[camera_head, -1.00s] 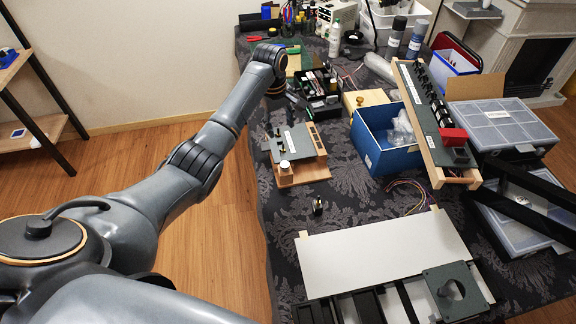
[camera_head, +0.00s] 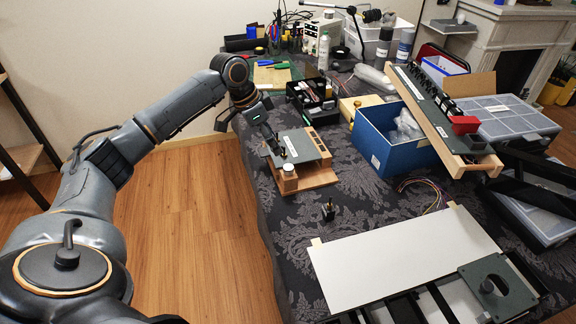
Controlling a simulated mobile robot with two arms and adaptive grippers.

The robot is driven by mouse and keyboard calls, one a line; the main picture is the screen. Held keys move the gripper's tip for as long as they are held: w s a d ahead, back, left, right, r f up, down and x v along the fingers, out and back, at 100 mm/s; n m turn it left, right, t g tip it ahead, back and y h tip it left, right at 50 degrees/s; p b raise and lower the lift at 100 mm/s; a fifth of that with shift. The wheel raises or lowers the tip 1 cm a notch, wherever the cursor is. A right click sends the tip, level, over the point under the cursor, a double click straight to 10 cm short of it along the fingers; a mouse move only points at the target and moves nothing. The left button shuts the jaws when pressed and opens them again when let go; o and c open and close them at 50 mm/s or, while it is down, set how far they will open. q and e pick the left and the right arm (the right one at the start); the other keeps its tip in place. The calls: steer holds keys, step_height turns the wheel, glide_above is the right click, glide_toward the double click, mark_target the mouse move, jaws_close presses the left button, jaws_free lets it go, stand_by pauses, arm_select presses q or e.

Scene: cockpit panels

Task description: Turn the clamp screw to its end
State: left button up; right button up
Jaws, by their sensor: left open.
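A small cockpit panel (camera_head: 308,146) with a dark grey top sits on a wooden base on the table. A short white-topped cylinder (camera_head: 288,169) stands at its front left corner. I cannot make out for certain which part is the clamp screw. My left gripper (camera_head: 277,146) is open and points down at the panel's left edge, close over the small dark fittings there. It partly hides them, and I cannot tell whether it touches. My right gripper is not in view.
A blue box (camera_head: 391,145) and a long tilted switch panel (camera_head: 440,118) stand to the right. A small dark part (camera_head: 328,210) stands in front of the panel. A large white panel (camera_head: 400,262) lies nearer. Bare patterned cloth surrounds the small panel.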

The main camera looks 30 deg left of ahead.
mark_target(288, 167)
arm_select(q)
steer(key=x, duration=0.9)
steer(key=shift+w+f, duration=0.15)
steer(key=shift+f, duration=0.2)
steer(key=shift+w+d+f, duration=0.15)
steer(key=shift+f, duration=0.3)
